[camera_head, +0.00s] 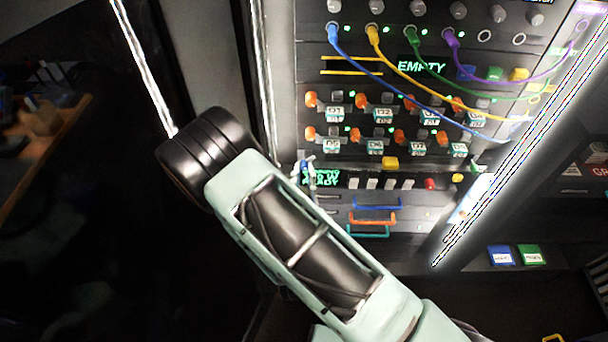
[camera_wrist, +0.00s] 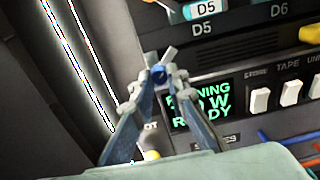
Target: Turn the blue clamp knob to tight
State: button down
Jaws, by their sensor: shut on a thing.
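The blue clamp knob (camera_wrist: 160,74) shows in the wrist view at the left edge of the panel, just left of the green-lit display. My gripper (camera_wrist: 157,82) has its two fingers closed in around the knob, one on each side, and the fingertips hide part of it. The display (camera_wrist: 200,108) has green text, partly covered by my right finger. I cannot read the knob's angle.
Right of the display are white switches (camera_head: 372,184) and a red button (camera_head: 430,184). Coloured handles (camera_head: 375,206) sit below. Above are orange-knobbed slots and blue, yellow, green and purple cables (camera_head: 400,82). A bright lit strip (camera_wrist: 80,80) runs left of the panel.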

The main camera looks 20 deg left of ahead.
jog(key=m+b, duration=0.2)
jog(key=m, duration=0.2)
jog(key=shift+m, duration=0.3)
jog(key=m+b, duration=0.2)
jog(key=m, duration=0.2)
jog(key=shift+a, duration=0.1)
jog(key=shift+r, duration=0.1)
jog(key=c, duration=1.9)
grip_release()
jog(key=shift+s, duration=0.15)
jog(key=v, duration=0.7)
